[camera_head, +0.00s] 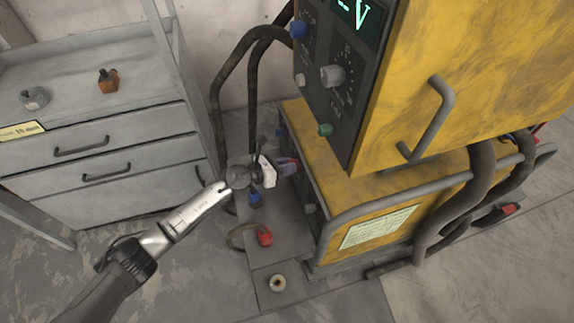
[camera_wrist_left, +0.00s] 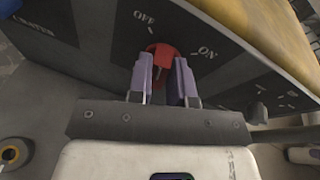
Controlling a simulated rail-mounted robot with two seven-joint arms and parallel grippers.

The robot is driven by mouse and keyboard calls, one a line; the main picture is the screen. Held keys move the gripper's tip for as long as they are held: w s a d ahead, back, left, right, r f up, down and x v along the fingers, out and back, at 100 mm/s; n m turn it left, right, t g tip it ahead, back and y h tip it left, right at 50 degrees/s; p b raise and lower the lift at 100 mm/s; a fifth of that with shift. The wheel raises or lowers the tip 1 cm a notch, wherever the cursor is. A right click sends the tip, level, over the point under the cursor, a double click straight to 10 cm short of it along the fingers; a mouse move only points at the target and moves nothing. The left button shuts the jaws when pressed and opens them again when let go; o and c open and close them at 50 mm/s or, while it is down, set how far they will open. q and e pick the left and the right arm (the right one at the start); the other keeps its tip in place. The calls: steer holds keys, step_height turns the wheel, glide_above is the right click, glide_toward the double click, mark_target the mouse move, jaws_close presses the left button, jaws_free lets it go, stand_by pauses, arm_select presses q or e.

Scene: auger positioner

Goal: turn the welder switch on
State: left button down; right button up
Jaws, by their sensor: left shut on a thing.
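The welder switch (camera_wrist_left: 162,50) is a red knob on the dark front panel, between the printed words OFF and ON in the left wrist view. My left gripper (camera_wrist_left: 164,72) has its two purple fingers on either side of the knob and is shut on it. In the head view, my left gripper (camera_head: 288,167) reaches the lower front panel of the yellow welder (camera_head: 400,187); there the switch is hidden behind it. I cannot tell which mark the knob points at. My right gripper is not in view.
The upper yellow unit (camera_head: 465,75) with knobs and a green display overhangs the panel. Dark hoses (camera_head: 220,105) run behind my left wrist. A red connector (camera_head: 265,237) sits below it. A grey drawer cabinet (camera_head: 100,135) stands at left, with bare floor in front.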

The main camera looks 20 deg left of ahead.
arm_select(q)
steer(key=shift+s+d+f+m+t+b, duration=0.1)
steer(key=shift+m+t+b, duration=0.5)
steer(key=shift+m+b, duration=0.95)
steer(key=shift+s+d+f+m+t+b, duration=0.1)
steer(key=shift+m+t+b, duration=0.5)
steer(key=shift+m+b, duration=0.95)
steer(key=shift+s+f+m+t+b, duration=0.1)
steer(key=shift+m+t+b, duration=0.5)
steer(key=shift+m+b, duration=0.95)
steer(key=shift+m+p, duration=0.3)
steer(key=shift+m, duration=0.15)
steer(key=c, duration=1.1)
jaws_free()
steer(key=shift+o, duration=0.2)
steer(key=b+v, duration=0.1)
steer(key=v, duration=1.2)
steer(key=shift+s+a, duration=0.25)
steer(key=shift+s, duration=0.1)
